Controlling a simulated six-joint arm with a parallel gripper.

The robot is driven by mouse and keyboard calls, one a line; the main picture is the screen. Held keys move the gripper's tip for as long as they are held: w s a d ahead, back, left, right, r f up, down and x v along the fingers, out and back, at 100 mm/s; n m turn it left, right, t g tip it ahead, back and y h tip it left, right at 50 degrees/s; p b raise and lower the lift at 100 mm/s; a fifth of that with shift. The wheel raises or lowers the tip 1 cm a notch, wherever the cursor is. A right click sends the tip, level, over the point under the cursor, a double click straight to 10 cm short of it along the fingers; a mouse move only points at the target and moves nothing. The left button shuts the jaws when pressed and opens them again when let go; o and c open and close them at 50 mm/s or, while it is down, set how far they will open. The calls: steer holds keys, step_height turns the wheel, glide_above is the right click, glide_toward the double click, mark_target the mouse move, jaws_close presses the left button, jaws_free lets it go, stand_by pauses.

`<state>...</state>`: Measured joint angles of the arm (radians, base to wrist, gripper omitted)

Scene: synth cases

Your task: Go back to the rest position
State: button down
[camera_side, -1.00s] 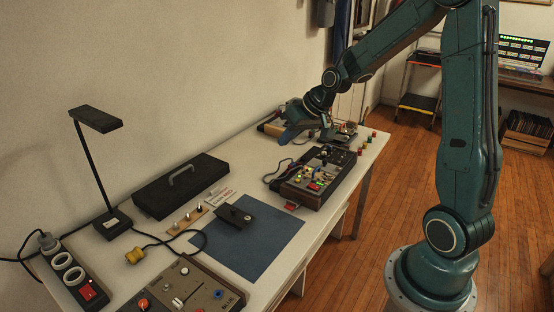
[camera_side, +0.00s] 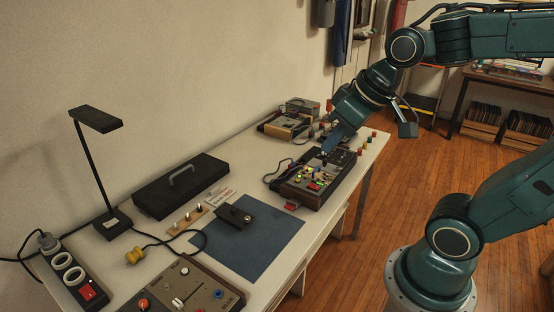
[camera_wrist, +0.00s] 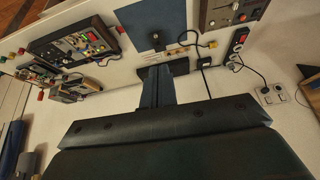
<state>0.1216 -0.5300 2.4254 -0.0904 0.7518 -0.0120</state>
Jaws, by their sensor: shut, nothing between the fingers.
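My gripper (camera_side: 328,150) shows in the side view above the far end of the panel box with coloured knobs (camera_side: 316,178). Its blue fingers are together with nothing between them, and they point down and to the left. I cannot tell from the side view how close the fingertips are to the box. In the wrist view my gripper (camera_wrist: 158,72) reaches up the middle of the picture, its fingers together.
On the white table (camera_side: 150,285) lie a blue mat (camera_side: 262,250) with a small black block, a black case (camera_side: 182,186), a desk lamp (camera_side: 98,118), a grey-brown control box (camera_side: 185,290) and a power strip (camera_side: 75,285). Small devices (camera_side: 290,124) stand at the far end.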

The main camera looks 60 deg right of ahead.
steer(key=s+a, duration=0.1)
steer(key=s, duration=0.5)
steer(key=shift+s, duration=0.1)
stand_by(0.9)
